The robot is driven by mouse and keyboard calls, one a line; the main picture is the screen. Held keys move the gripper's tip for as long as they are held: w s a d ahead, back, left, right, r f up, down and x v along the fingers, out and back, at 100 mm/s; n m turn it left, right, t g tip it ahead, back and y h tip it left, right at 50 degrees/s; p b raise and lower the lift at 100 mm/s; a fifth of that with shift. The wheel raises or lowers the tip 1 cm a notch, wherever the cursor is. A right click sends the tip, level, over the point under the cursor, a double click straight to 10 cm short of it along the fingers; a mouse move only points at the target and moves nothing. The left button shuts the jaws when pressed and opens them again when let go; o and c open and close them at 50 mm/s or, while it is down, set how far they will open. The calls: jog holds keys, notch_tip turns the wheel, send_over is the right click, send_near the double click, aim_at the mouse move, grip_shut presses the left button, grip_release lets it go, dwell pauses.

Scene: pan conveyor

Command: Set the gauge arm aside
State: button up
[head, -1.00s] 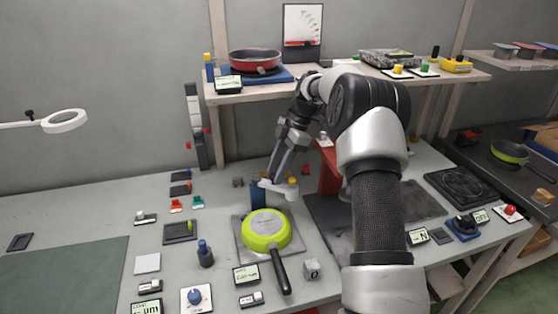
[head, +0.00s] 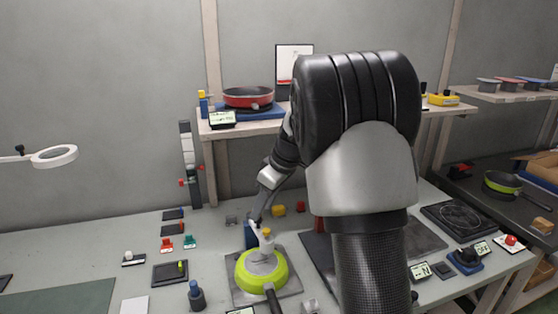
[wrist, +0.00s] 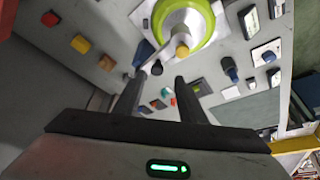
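The gauge arm (head: 264,245) is a light grey bar with a yellow knob (head: 267,232). It extends from a blue post (head: 250,236) over the lime-green pan (head: 279,273). In the wrist view the knob (wrist: 182,50) stands in front of the pan (wrist: 207,32), beyond my fingertips. My gripper (wrist: 160,78) is open, with nothing visible between its two dark fingers. In the head view my gripper (head: 256,213) is just behind the knob, near the blue post. Whether a finger touches the gauge arm is hard to tell.
A yellow block (head: 278,210) and a red block lie behind the pan. A dark blue knob (head: 196,295) stands left of it. A shelf above holds a red pan (head: 248,97). A green mat (head: 60,300) lies clear at left.

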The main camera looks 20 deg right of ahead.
aim_at(257, 225)
jog(key=p+v, duration=0.1)
jog(key=v, duration=1.3)
jog(key=s+a+r+m+p, duration=0.2)
jog(key=s+r, duration=0.2)
jog(key=s, duration=0.2)
jog(key=s+a+r+m+h+p, duration=0.1)
jog(key=s+a+r+m+p, duration=0.1)
jog(key=s, duration=0.5)
jog(key=shift+s+a+r+t+p, duration=0.35)
jog(key=shift+r+p, duration=0.3)
jog(key=shift+r, duration=0.3)
jog(key=shift+w, duration=0.1)
